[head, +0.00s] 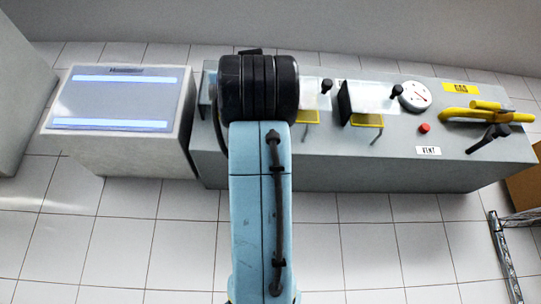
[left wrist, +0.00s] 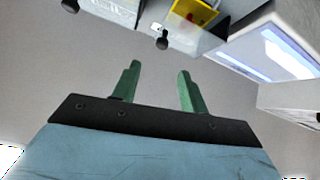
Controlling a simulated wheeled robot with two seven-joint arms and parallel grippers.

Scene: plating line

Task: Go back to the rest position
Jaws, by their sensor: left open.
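My left gripper (left wrist: 157,82) shows in the left wrist view, with its two green fingers apart and nothing between them. Beyond the fingertips are a clear panel with a black knob (left wrist: 163,43) and a yellow plate (left wrist: 194,11), upper middle. In the head view a blue arm of mine rises from the bottom middle to a thick black joint in front of the grey machine (head: 330,165). No gripper shows there, and part of the machine's left side is hidden behind the arm. My right gripper is in neither view.
A console with a screen (head: 120,97) stands left of the machine. The machine carries a round gauge (head: 414,95), a red button (head: 424,128) and a yellow handle (head: 475,112). A metal rack (head: 503,255) and a brown box (head: 525,188) are at right. The tiled floor in front is clear.

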